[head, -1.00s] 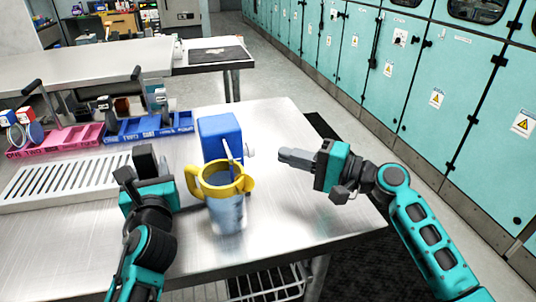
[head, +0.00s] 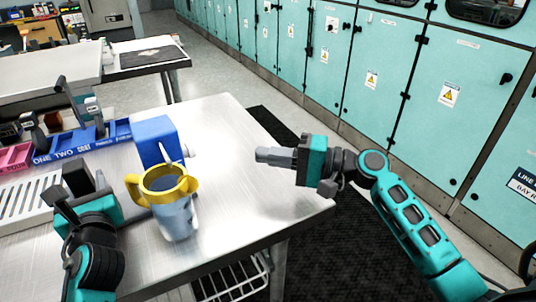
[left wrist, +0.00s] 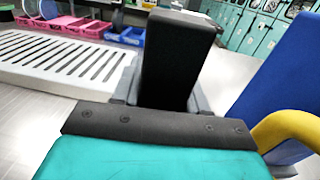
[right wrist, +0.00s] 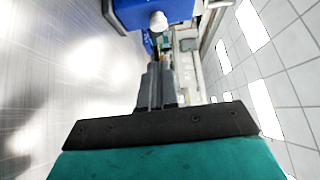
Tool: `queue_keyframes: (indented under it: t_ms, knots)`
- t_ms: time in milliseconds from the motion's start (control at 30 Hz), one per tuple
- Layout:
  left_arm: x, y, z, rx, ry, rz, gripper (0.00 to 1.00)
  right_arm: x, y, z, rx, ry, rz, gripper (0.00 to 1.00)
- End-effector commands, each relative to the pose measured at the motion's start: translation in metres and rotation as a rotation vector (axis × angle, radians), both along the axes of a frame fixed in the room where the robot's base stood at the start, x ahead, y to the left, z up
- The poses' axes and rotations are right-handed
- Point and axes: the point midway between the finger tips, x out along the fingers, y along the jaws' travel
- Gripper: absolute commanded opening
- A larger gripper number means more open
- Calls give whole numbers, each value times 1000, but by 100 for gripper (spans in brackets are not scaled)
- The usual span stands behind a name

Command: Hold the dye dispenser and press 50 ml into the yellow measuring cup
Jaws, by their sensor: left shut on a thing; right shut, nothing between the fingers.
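The blue dye dispenser (head: 156,137) stands on the metal table, with a white knob (right wrist: 158,20) on its side facing my right gripper. The yellow measuring cup (head: 185,182), with yellow rim and handle and a clear lower body, stands in front of it. The cup's interior looks bluish; its level cannot be read. My left gripper (left wrist: 165,100), left of the cup, is shut on a black block (left wrist: 178,55); whether this block joins the dispenser is unclear. My right gripper (head: 262,155) is shut and empty, right of the knob and apart from it.
A white slotted tray (head: 28,205) lies at the left of the table. Blue (head: 85,143) and pink (head: 15,158) bins stand behind it. The table is bare right of the cup. Teal cabinets (head: 370,60) line the far side.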

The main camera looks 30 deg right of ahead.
Motion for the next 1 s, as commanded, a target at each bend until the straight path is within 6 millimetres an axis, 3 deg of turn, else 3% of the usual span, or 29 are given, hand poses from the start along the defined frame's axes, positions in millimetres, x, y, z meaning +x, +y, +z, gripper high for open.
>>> queue_keyframes:
  t_ms: [267, 467, 733, 1000]
  knots:
    - [0, 1, 0, 2, 0, 2, 16, 1, 1, 1, -6, -4, 7, 0]
    - [0, 1, 0, 2, 0, 1, 16, 10, 21, 16, -111, -44, 107, 0]
    - [0, 1, 0, 2, 0, 1, 16, 26, 50, 44, -452, -112, 331, 0]
    - [0, 1, 0, 2, 0, 1, 16, 42, 41, 72, -839, -111, 451, 0]
